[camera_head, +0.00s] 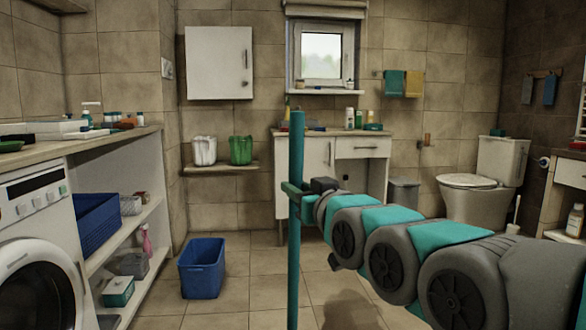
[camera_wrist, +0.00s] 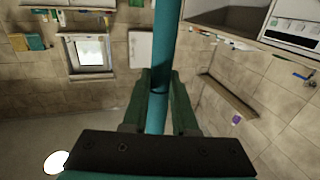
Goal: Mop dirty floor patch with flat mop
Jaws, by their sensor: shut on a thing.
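A teal pole (camera_head: 296,200), seemingly the flat mop's handle, stands upright near the middle of the head view. It runs out of the bottom of the picture, so the mop's head is hidden. My gripper (camera_head: 293,192) is shut around the pole's upper part, with the arm reaching in from the right. In the wrist view my gripper (camera_wrist: 158,92) has its dark green fingers on both sides of the pole (camera_wrist: 164,45). A darker brownish floor area (camera_head: 348,310) lies right of the pole; I cannot tell if it is the dirty patch or shadow.
A blue bin (camera_head: 202,268) stands on the floor left of the pole. A washing machine (camera_head: 42,255) and an open shelf unit (camera_head: 135,225) line the left. A white cabinet (camera_head: 362,148), a grey bin (camera_head: 404,194) and a toilet (camera_head: 484,190) stand behind.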

